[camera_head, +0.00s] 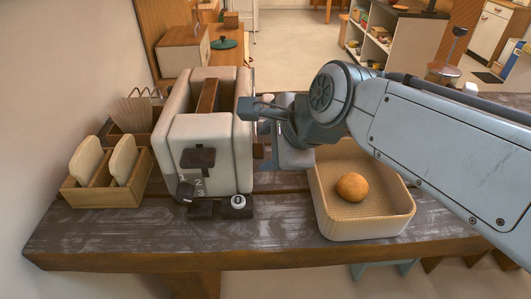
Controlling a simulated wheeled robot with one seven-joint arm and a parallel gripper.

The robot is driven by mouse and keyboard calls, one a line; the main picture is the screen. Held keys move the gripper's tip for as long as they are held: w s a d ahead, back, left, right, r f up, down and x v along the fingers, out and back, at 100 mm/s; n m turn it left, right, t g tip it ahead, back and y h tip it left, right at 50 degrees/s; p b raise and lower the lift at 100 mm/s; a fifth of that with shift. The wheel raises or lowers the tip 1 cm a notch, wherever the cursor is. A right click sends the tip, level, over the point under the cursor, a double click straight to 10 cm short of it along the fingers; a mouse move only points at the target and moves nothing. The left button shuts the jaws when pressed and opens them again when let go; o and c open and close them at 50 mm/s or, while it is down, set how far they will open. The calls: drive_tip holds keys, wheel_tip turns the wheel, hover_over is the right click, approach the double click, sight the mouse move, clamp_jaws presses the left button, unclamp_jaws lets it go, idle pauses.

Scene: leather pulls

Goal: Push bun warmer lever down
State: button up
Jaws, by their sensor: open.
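The bun warmer (168,132) is a cream, rounded toaster-like box on the dark wooden table, with a long brown slot piece on top. A dark brown lever-like tab (198,157) is on its front face, above the numerals. Another small brown piece (258,151) sticks out at its right side, partly near my gripper. My gripper (262,130) is open beside the warmer's right side, its upper finger reaching left close to the body. I cannot tell whether it touches. The arm's end hides part of the space behind it.
A wicker basket (365,227) with a round bun (352,187) stands to the right, under my arm. A wooden rack (105,196) with bread slices stands left of the warmer. The front table strip is clear.

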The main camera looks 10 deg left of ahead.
drive_tip(key=shift+x, duration=0.85)
drive_tip(key=shift+c, duration=0.3)
clamp_jaws()
